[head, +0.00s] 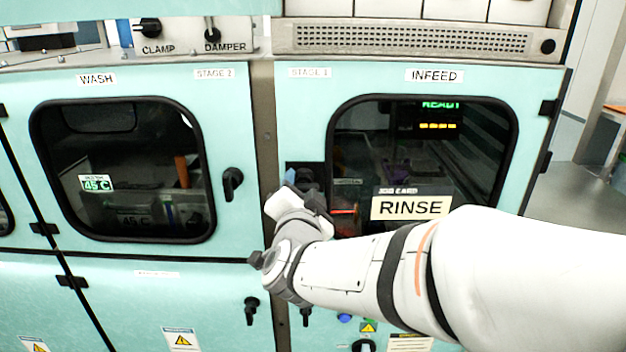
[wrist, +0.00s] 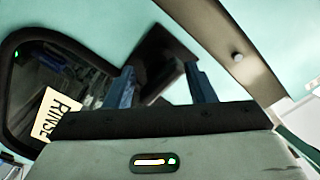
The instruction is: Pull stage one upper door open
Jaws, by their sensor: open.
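The stage one upper door (head: 300,110) is the pale green panel labelled INFEED, with a dark window, at right in the head view. It looks shut. Its dark handle (wrist: 165,50) shows in the wrist view, between and beyond the two blue fingers of my gripper (wrist: 160,88). The fingers are apart; whether they touch the handle I cannot tell. In the head view my gripper (head: 304,178) is at the door's left edge, and my wrist and arm hide most of the handle area and the window's lower right.
The wash door (head: 132,251) on the left has its own black handle (head: 232,183). Lower panels have small black handles (head: 251,310). A RINSE card (head: 410,207) is at the infeed window. Open floor (head: 560,200) shows at far right.

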